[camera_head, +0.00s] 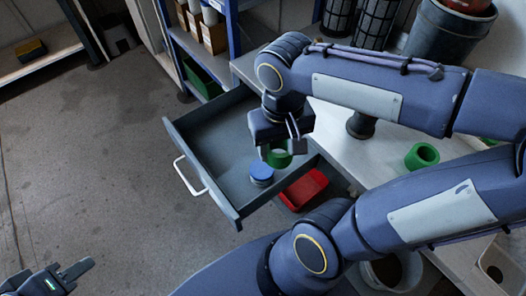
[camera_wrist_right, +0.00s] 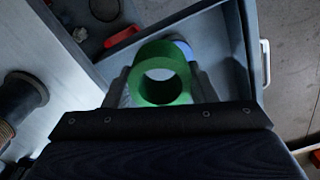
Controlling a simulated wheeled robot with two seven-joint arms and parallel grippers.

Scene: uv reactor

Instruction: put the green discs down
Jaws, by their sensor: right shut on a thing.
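A green disc (camera_head: 278,157), ring-shaped with a hole through it, is between the fingers of my right gripper (camera_head: 284,146). My right gripper is shut on it above the open grey drawer (camera_head: 208,128), near the drawer's right side. The right wrist view shows the held disc (camera_wrist_right: 146,52) between the two fingers, partly covering a blue thing behind it. Another green disc (camera_head: 421,156) lies on the white worktop (camera_head: 385,162). My left gripper (camera_head: 72,274) is at the bottom left, over the floor and away from the discs; its jaw gap is unclear.
A blue-topped round thing (camera_head: 262,173) stands in the drawer near its front right corner. A red bin (camera_head: 303,189) is just right of the drawer. A dark spool (camera_head: 361,124) stands on the worktop. Much of the drawer floor is bare.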

